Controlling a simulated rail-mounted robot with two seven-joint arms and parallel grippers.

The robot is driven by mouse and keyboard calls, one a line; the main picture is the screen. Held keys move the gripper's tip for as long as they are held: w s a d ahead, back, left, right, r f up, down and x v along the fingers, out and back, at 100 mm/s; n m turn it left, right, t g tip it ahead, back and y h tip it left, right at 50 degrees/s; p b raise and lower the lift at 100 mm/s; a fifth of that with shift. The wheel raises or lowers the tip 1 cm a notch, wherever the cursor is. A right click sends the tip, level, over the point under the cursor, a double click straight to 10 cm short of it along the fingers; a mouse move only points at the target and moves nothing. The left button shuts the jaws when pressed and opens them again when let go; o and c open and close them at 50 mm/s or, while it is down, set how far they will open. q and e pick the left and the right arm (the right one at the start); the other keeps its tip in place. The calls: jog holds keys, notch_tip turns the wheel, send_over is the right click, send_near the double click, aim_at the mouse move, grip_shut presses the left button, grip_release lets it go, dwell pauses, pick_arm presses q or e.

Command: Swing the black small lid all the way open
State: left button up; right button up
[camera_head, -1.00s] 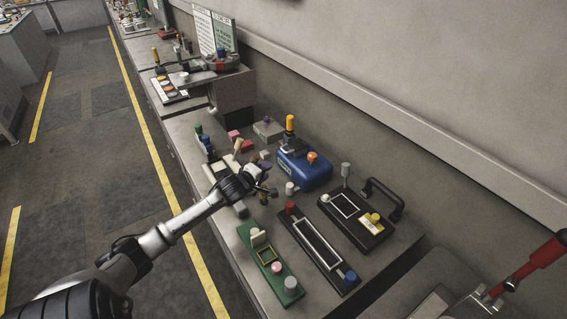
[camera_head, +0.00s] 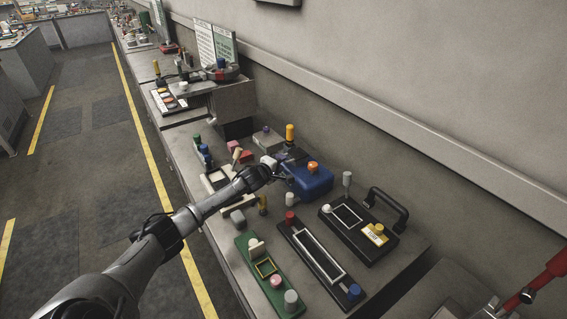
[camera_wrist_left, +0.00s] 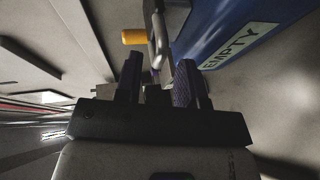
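The blue box (camera_head: 312,183) stands mid-bench with an orange knob (camera_head: 313,166) on top. A small dark flap (camera_head: 290,157) at its back left looks like the black small lid; its opening angle is hard to tell. A yellow-topped post (camera_head: 290,133) rises beside it. My left gripper (camera_head: 272,172) is at the left side of the box. In the left wrist view its fingers (camera_wrist_left: 158,85) are apart with nothing clearly between them. Beyond them are a metal rod (camera_wrist_left: 160,35), a yellow knob (camera_wrist_left: 135,37) and the EMPTY label (camera_wrist_left: 238,46). My right gripper is out of view.
In front are a green panel (camera_head: 245,265), a black panel with red and blue knobs (camera_head: 300,250), and a black plate with a handle (camera_head: 340,232). A red lever (camera_head: 548,272) is at lower right. The wall closes the right side.

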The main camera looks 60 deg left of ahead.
aim_at(293, 156)
pick_arm(q)
jog(key=shift+b+x, duration=0.35)
jog(key=shift+x, duration=1.2)
jog(key=shift+c, duration=0.2)
grip_shut()
